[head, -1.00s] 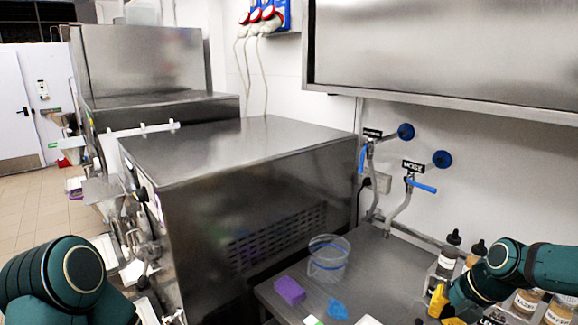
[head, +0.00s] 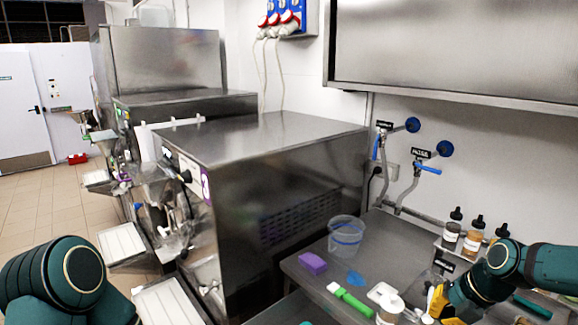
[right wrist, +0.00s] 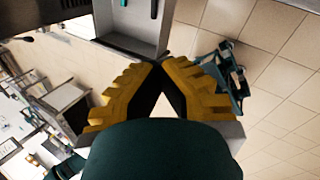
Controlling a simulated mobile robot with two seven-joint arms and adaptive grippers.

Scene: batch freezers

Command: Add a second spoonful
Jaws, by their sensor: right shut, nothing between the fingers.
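My right gripper (head: 437,300) has yellow fingers and is at the lower right of the head view, above the steel counter (head: 310,275). Its fingertips meet with nothing between them in the right wrist view (right wrist: 160,68). A white-topped jar (head: 388,313) stands left of it, beside a small white item (head: 383,293). A green-handled tool (head: 350,299) lies on the counter; its type is unclear. I cannot pick out a spoon with certainty. My left gripper is out of view; only part of that arm shows at lower left.
A clear bucket (head: 346,235), a purple sponge (head: 312,263) and a blue scrap (head: 356,279) are on the counter. Dropper bottles (head: 452,232) stand in a rack near the wall. Steel batch freezers (head: 270,190) fill the left middle. Open tiled floor (head: 45,190) lies at left.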

